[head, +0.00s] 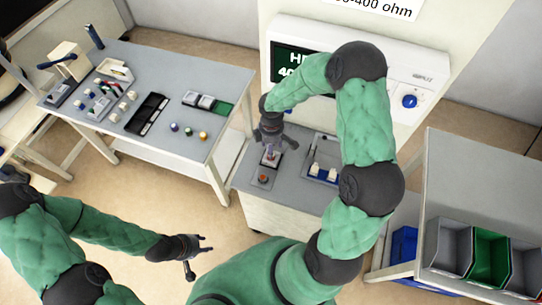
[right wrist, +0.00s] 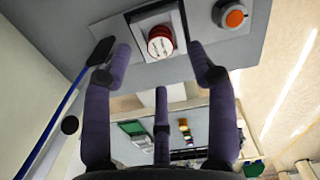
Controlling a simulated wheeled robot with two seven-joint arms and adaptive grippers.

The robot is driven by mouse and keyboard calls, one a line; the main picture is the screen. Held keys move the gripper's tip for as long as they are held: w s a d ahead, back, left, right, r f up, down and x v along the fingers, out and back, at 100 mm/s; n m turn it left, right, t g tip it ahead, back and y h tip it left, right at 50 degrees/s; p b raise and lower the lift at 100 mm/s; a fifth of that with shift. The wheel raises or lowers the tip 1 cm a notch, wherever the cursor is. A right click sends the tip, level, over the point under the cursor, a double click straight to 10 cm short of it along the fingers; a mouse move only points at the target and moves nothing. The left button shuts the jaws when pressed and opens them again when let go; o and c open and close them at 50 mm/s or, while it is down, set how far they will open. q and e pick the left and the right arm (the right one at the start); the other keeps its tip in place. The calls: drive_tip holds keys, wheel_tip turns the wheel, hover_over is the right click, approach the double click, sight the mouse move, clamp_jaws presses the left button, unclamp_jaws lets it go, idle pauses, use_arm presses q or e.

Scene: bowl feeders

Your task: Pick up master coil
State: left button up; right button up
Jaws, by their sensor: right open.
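A red round coil with a pale face (right wrist: 160,42) sits in a grey holder in the right wrist view, and appears to be the master coil. In the head view it is small and mostly hidden by my right gripper (head: 270,150). That gripper is above the holder, pointing down. In the right wrist view the fingers of my right gripper (right wrist: 160,62) are spread apart and empty, with the coil beyond and between their tips. My left gripper (head: 204,248) is spread open and empty, low in the head view, away from the tables.
An orange button (head: 264,178) is beside the holder, and also shows in the right wrist view (right wrist: 235,17). A tray of small parts (head: 323,172) stands to the right. A meter with a screen (head: 292,62) is behind. A crowded table (head: 185,75) stands left; grey and green bins (head: 490,255) stand right.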

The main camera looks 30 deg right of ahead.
wheel_tip(320, 180, down, 5)
drive_tip(key=shift+w+r+b, duration=0.1)
drive_tip(key=shift+b, duration=0.5)
drive_tip(key=shift+a, duration=0.1)
clamp_jaws()
